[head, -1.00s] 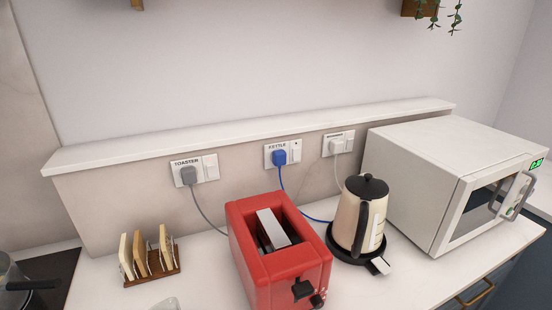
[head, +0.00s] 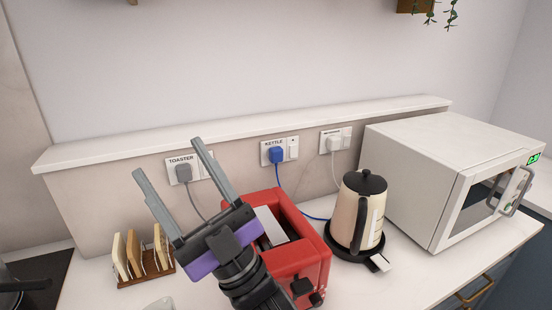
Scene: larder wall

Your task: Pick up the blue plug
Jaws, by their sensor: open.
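The blue plug (head: 276,155) sits in the wall socket labelled KETTLE (head: 266,146), in the middle of the low backsplash. Its blue cord (head: 297,209) runs down behind the red toaster toward the kettle (head: 359,212). My gripper (head: 167,158) is open and empty, with its two long grey fingers pointing up and to the left. In the picture it is left of the blue plug and in front of the toaster.
A grey plug (head: 184,174) is in the TOASTER socket and a white plug (head: 333,144) in the right socket. The red toaster (head: 311,262) is partly behind my arm. A toast rack (head: 145,281) stands left, a microwave (head: 425,165) right. A ledge (head: 240,132) runs above the sockets.

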